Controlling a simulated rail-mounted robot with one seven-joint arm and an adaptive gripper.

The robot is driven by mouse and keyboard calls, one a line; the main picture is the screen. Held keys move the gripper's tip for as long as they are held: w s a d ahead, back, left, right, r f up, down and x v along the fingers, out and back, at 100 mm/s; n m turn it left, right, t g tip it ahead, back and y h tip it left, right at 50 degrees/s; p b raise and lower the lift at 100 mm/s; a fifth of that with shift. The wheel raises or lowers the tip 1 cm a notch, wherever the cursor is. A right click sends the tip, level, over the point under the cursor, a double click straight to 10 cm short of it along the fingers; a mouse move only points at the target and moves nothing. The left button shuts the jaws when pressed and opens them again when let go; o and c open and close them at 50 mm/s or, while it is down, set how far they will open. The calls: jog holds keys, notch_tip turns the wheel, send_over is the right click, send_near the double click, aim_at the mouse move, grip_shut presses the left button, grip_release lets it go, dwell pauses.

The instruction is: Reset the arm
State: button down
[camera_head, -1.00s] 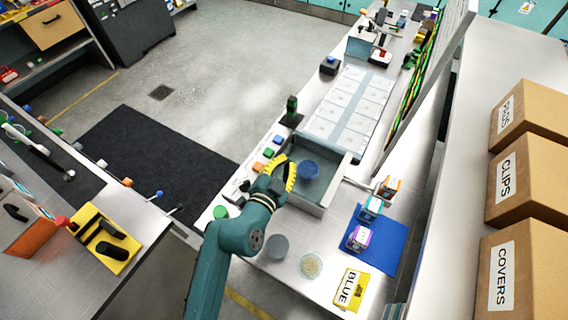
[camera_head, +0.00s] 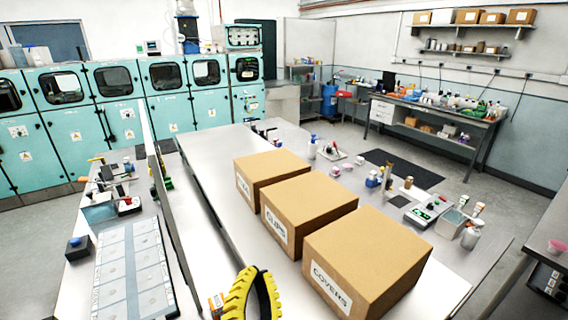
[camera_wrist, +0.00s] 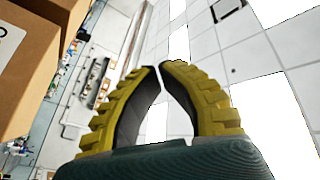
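My gripper (camera_head: 250,292) shows at the bottom edge of the head view, raised in front of the bench and left of the box marked COVERS. In the wrist view my gripper (camera_wrist: 158,68) has its two yellow ribbed fingers curved inward, their tips almost meeting, with nothing between them. It points up toward the ceiling panels (camera_wrist: 205,50). The rest of my arm is out of the head view.
Cardboard boxes marked CLIPS (camera_head: 308,210) and COVERS (camera_head: 368,262) stand on the bench close to my gripper. A white gridded tray (camera_head: 132,270) lies at lower left, beside an upright panel (camera_head: 165,190). Teal cabinets (camera_head: 75,130) line the back.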

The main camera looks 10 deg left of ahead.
jog(key=s+d+r+t+h, duration=0.1)
jog(key=s+d+r+h, duration=0.2)
jog(key=d+r, duration=0.5)
jog(key=s+d+r+t+h, duration=0.2)
jog(key=s+d+r+h, duration=0.1)
jog(key=d+r, duration=0.5)
notch_tip(320, 180, up, 18)
jog(key=s+n+y+p, duration=0.2)
jog(key=n+p, duration=0.3)
jog(key=p, duration=1.3)
jog(key=shift+s+a+f+g+p, duration=0.25)
jog(key=shift+g+p, duration=0.15)
